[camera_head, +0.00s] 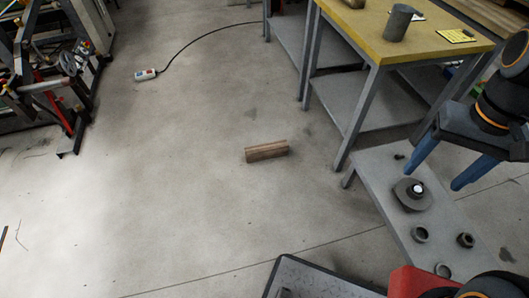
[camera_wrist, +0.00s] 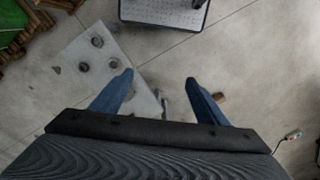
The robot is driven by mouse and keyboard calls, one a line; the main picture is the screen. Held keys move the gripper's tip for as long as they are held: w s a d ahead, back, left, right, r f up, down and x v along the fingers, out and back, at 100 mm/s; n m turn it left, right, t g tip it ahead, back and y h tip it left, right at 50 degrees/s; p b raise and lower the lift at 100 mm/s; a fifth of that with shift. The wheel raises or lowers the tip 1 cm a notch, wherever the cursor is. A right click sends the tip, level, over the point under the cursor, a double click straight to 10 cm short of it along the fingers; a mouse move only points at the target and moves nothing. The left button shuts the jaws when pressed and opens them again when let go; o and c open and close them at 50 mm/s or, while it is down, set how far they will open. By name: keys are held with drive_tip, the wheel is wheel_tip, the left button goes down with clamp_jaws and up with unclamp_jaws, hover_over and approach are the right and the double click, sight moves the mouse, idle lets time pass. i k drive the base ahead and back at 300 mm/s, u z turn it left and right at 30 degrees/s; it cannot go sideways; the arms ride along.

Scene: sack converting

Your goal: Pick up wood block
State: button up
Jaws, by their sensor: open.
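The wood block (camera_head: 267,151) lies on the concrete floor near the middle of the head view, left of the yellow-topped table. In the wrist view a small brown piece, seemingly the same wood block (camera_wrist: 219,97), shows just beside my right-hand finger, partly hidden by it. My gripper (camera_head: 433,178) has two blue fingers spread apart, high at the right of the head view, well away from the block. In the wrist view my gripper (camera_wrist: 159,77) is open with nothing held between the fingers.
A yellow-topped table (camera_head: 440,45) with grey legs stands at the upper right. A low grey bench (camera_head: 385,190) bearing several round metal parts sits below my gripper. A cabled switch box (camera_head: 146,74) lies on the floor. Machinery stands at the upper left. Floor left of the block is clear.

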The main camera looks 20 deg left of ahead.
sight(253, 153)
drive_tip(key=u, duration=0.3)
drive_tip(key=i, duration=0.45)
drive_tip(key=u, duration=0.75)
drive_tip(key=i, duration=0.6)
drive_tip(key=u, duration=0.2)
